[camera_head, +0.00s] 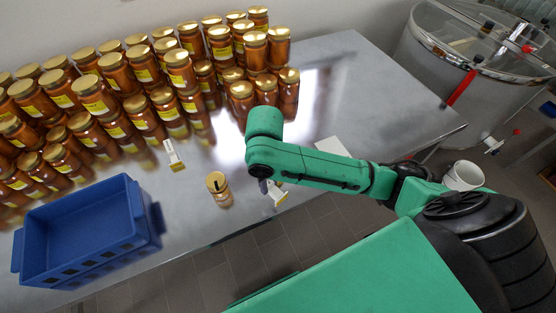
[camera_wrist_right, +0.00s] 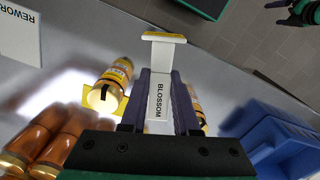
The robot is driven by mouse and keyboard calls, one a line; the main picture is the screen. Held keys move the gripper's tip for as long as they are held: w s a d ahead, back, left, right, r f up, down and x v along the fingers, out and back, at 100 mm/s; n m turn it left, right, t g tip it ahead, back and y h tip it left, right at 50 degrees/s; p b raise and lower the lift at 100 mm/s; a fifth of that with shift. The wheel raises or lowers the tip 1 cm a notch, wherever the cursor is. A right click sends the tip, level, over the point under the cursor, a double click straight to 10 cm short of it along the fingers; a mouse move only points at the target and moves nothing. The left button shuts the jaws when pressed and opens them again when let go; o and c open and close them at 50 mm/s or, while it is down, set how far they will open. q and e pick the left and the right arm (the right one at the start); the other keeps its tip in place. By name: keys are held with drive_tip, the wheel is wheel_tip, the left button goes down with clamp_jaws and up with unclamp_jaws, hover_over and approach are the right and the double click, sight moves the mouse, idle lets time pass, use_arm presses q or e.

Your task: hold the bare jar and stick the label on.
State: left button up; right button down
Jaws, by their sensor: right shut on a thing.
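My right gripper (camera_wrist_right: 160,95) is shut on a white label piece printed BLOSSOM (camera_wrist_right: 159,98), with a yellow end bar pointing outward. In the head view the right gripper (camera_head: 268,188) is over the table's front part, and a bit of the white and yellow piece (camera_head: 278,197) shows below it. A single gold-lidded jar (camera_head: 217,190) stands upright left of the gripper; I cannot tell whether it is bare. In the wrist view a jar with yellow on it (camera_wrist_right: 113,80) is left of the fingers, and another is partly hidden behind the right finger.
Rows of labelled amber jars (camera_head: 97,97) fill the table's back left. A blue crate (camera_head: 143,215) is at the front left. Another white and yellow label piece (camera_head: 173,155) lies between. A white REWORK card (camera_wrist_right: 18,35) lies near my right arm. A steel tank (camera_head: 440,80) stands right.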

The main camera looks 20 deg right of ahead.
drive_tip(key=s+a+f+n, duration=0.1)
drive_tip(key=a+n, duration=0.3)
drive_tip(key=a+f+n, duration=0.1)
drive_tip(key=a+n, duration=0.3)
drive_tip(key=a, duration=0.1)
drive_tip(key=s+a+f+n, duration=0.1)
drive_tip(key=a+n, duration=0.3)
drive_tip(key=shift+s+a+f+n, duration=0.1)
drive_tip(key=shift+s+a+n, duration=0.2)
drive_tip(key=shift+a+n, duration=0.1)
drive_tip(key=s+a+f+n, duration=0.35)
drive_tip(key=a+n, duration=0.35)
drive_tip(key=n, duration=0.7)
drive_tip(key=w+d, duration=0.1)
drive_tip(key=w, duration=0.1)
drive_tip(key=w+d, duration=0.1)
drive_tip(key=w, duration=0.1)
drive_tip(key=w+d, duration=0.1)
drive_tip(key=w, duration=0.2)
drive_tip(key=shift+d+f, duration=0.2)
drive_tip(key=shift+f, duration=0.1)
drive_tip(key=s+a, duration=0.1)
drive_tip(key=s, duration=0.1)
drive_tip(key=s+a, duration=0.2)
drive_tip(key=s, duration=0.1)
drive_tip(key=shift+s, duration=0.3)
